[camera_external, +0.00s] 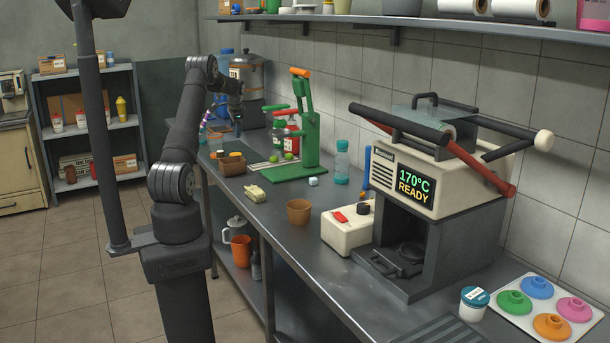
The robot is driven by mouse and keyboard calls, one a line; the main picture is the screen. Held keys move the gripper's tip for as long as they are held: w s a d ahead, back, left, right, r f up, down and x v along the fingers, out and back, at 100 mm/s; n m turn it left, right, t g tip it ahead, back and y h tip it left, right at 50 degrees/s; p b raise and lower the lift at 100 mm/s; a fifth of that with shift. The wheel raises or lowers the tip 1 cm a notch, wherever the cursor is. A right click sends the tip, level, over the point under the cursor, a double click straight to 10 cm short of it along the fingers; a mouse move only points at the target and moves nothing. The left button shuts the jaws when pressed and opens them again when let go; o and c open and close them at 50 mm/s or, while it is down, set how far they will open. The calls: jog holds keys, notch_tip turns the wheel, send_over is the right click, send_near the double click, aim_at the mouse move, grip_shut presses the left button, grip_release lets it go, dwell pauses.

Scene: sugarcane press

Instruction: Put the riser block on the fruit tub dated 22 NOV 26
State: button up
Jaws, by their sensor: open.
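My gripper (238,128) is at the far left end of the steel counter, pointing down, small in view. It is open, and I see nothing held in it. A white tub with a teal lid (474,302) stands at the near right of the counter. Its print is too small to read, and I can make out no 22 NOV 26 date on anything.
A green lever press (306,130) with bottles beside it stands on the counter (270,205). A brown box (232,163), a brown cup (299,211) and a white switch box (347,228) stand nearby. A large heated press (440,180) and a tray of coloured lids (505,283) fill the right.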

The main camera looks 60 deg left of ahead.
jog(key=n, duration=0.6)
jog(key=n+t, duration=0.1)
jog(key=n, duration=0.8)
send_over(235, 154)
jog(key=d, duration=0.2)
jog(key=f, duration=0.9)
jog(key=shift+s+d+f, duration=0.15)
jog(key=shift+d, duration=0.05)
jog(key=shift+s+x, duration=0.2)
jog(key=shift+x, duration=1.15)
jog(key=shift+s+x, duration=0.2)
jog(key=shift+x, duration=1.15)
jog(key=shift+w+f, duration=0.1)
jog(key=shift+w, duration=0.05)
jog(key=c, duration=1.2)
jog(key=shift+o, duration=0.2)
